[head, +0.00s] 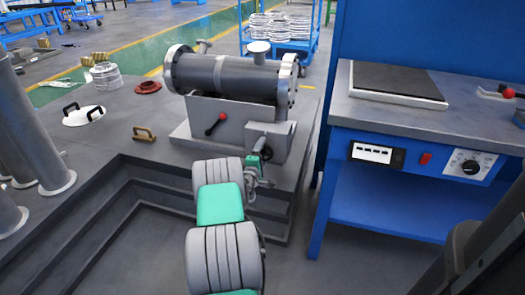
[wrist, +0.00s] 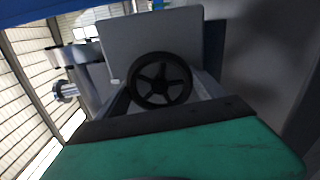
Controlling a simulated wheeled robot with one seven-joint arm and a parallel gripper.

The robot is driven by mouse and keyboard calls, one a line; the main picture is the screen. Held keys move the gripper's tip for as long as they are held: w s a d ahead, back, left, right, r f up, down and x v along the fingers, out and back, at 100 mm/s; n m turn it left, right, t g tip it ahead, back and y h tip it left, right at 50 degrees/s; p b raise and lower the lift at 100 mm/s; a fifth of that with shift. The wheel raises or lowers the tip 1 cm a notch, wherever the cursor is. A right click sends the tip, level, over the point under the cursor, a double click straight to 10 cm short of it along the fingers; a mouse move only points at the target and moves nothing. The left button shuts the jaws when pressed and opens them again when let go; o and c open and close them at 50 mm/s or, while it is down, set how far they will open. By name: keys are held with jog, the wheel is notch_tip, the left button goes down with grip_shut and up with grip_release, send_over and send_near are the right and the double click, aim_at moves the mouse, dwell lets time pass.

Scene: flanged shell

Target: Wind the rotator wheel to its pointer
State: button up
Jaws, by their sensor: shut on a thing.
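The rotator wheel (wrist: 160,80) is a black spoked handwheel on the front of a grey box, seen face-on in the wrist view. In the head view only a dark part of the wheel (head: 267,154) shows beside my gripper (head: 258,160). My gripper is shut on the wheel, with a grey finger at each side of the rim in the wrist view. I cannot make out the pointer clearly. The grey flanged shell (head: 225,74) lies level on the rotator stand (head: 212,112) above the wheel.
A blue workbench (head: 400,121) stands close on the right. A brown handle piece (head: 144,133), a white lid (head: 84,116) and a red ring (head: 147,87) lie on the grey platform to the left.

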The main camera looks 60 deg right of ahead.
jog(key=n+p, duration=0.1)
jog(key=n, duration=0.3)
jog(key=shift+f+n+p, duration=0.1)
jog(key=shift+n+p, duration=0.2)
dwell(0.3)
jog(key=o, duration=1.3)
jog(key=shift+o, duration=0.2)
jog(key=s+a+p, duration=0.1)
jog(key=a, duration=0.6)
jog(key=shift+s+a, duration=0.15)
jog(key=shift+a, duration=0.2)
